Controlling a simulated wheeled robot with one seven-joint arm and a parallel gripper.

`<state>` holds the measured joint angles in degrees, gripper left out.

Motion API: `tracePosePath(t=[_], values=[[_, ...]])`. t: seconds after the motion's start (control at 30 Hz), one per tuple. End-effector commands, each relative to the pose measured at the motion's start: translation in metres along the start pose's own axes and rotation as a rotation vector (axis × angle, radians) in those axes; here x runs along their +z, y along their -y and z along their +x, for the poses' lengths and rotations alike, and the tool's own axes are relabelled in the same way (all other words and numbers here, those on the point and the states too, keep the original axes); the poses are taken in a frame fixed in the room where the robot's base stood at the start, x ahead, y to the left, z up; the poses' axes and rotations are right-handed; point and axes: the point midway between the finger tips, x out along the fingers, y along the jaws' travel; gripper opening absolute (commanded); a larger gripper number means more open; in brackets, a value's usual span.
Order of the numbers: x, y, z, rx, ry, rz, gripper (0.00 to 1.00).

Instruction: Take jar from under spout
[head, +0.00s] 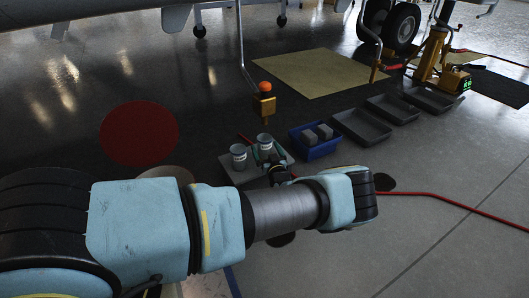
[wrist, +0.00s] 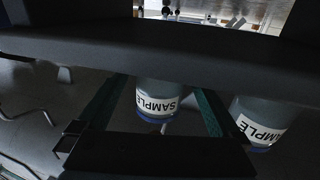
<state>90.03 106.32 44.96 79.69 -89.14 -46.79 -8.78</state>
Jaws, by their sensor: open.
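Two grey jars stand upright on a low grey platform (head: 228,170) in the head view. The right jar (head: 264,140) is under the spout, a yellow block with an orange top (head: 264,99); the other jar (head: 239,158) stands to its left. My gripper (head: 268,157) is at the right jar, open. In the wrist view one jar with an upside-down SAMPLE label (wrist: 158,100) shows between my two green-edged fingers (wrist: 155,112). The second labelled jar (wrist: 260,124) is outside the right finger. I cannot tell whether the fingers touch the jar.
A blue bin (head: 313,148) holding grey blocks stands right of the platform, with several dark trays (head: 362,127) beyond. A red hose (head: 455,203) crosses the floor at right. A red disc (head: 139,134) marks the floor at left. An aircraft wheel (head: 401,27) stands behind.

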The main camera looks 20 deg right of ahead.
Motion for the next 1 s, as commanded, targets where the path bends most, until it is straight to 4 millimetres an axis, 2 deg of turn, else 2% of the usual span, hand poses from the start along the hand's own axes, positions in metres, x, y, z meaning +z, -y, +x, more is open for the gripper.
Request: tracePosePath(t=[0.1, 0.37, 1.0], values=[[0.0015, 0.0007, 0.0121, -0.001, 0.000, 0.000, 1.00], [-0.0002, 0.0007, 0.0146, -0.001, 0.003, 0.000, 1.00], [-0.0001, 0.0005, 0.0142, -0.001, 0.002, -0.001, 0.29]])
